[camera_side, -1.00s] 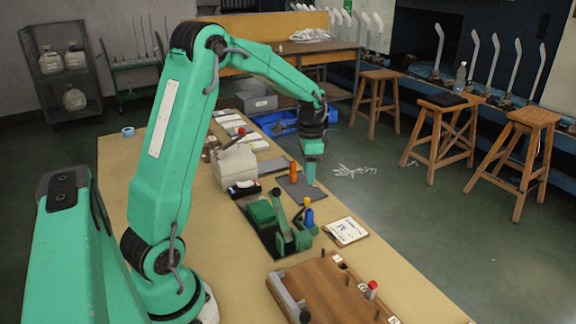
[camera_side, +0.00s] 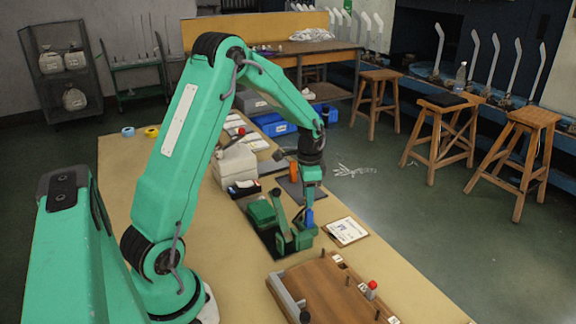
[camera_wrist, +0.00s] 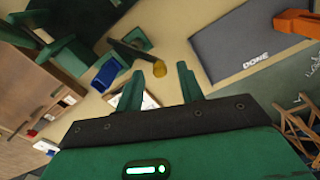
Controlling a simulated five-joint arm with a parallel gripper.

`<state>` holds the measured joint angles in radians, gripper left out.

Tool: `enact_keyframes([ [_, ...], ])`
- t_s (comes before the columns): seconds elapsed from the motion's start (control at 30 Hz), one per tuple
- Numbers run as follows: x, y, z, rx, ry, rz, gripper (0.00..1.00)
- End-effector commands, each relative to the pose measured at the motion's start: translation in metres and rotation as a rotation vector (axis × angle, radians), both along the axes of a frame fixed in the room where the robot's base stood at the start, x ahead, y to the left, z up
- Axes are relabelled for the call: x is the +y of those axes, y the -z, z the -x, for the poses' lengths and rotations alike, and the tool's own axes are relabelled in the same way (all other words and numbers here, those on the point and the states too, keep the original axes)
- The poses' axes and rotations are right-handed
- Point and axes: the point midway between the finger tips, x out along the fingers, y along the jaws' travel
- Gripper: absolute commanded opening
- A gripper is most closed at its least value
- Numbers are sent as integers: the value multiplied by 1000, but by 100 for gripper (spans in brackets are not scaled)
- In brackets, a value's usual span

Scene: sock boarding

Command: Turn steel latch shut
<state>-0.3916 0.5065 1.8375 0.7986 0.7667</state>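My gripper (camera_side: 310,190) hangs over the right end of a green clamp fixture (camera_side: 294,240) on the table. In the wrist view its two fingers (camera_wrist: 160,82) are apart with nothing between them. A grey metal bar (camera_side: 286,298) lies along the left end of a wooden board (camera_side: 330,290); I cannot tell whether this is the steel latch.
A red knob (camera_side: 372,287) and pegs stand on the wooden board. A white card (camera_side: 346,231) lies right of the fixture. A dark mat marked DONE (camera_wrist: 225,50) and an orange object (camera_wrist: 298,22) are beyond it. A pale box (camera_side: 234,166) stands behind the fixture.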

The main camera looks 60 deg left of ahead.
Motion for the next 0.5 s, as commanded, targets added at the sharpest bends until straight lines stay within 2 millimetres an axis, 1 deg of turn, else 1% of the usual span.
enact_keyframes([
  [0.27,0,2,0,0,0,0,38],
  [0.3,0,2,0,-1,0,0,36],
  [0.37,0,2,0,-1,0,-1,24],
  [0.4,0,2,0,-1,0,-1,16],
  [0.47,0,2,0,-1,0,-1,4],
  [0.5,0,1,0,-1,0,-1,0],
])
